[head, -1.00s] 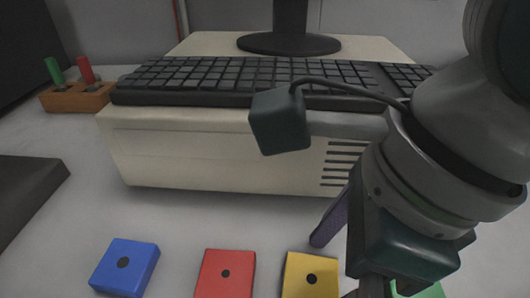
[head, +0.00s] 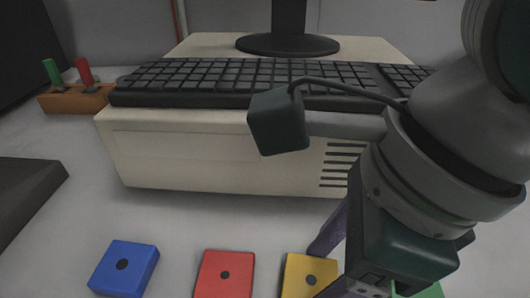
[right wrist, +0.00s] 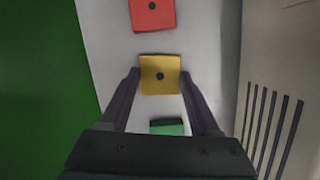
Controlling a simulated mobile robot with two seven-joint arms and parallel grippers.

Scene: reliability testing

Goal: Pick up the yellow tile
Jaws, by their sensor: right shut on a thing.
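The yellow tile (head: 299,266) is a square block with a black dot on top, at the bottom of the head view. It also shows in the right wrist view (right wrist: 160,87). My right gripper (right wrist: 160,76) has one finger on each side of the tile and is shut on it. In the head view, the right gripper (head: 325,270) covers part of the tile's right side. I cannot tell whether the tile is clear of the table. My left gripper is in neither view.
A red tile (head: 224,273) and a blue tile (head: 124,268) lie left of the yellow one. A green tile (right wrist: 167,127) lies on its other side, partly hidden. A beige computer case (head: 220,155) with a keyboard (head: 240,80) on top stands behind.

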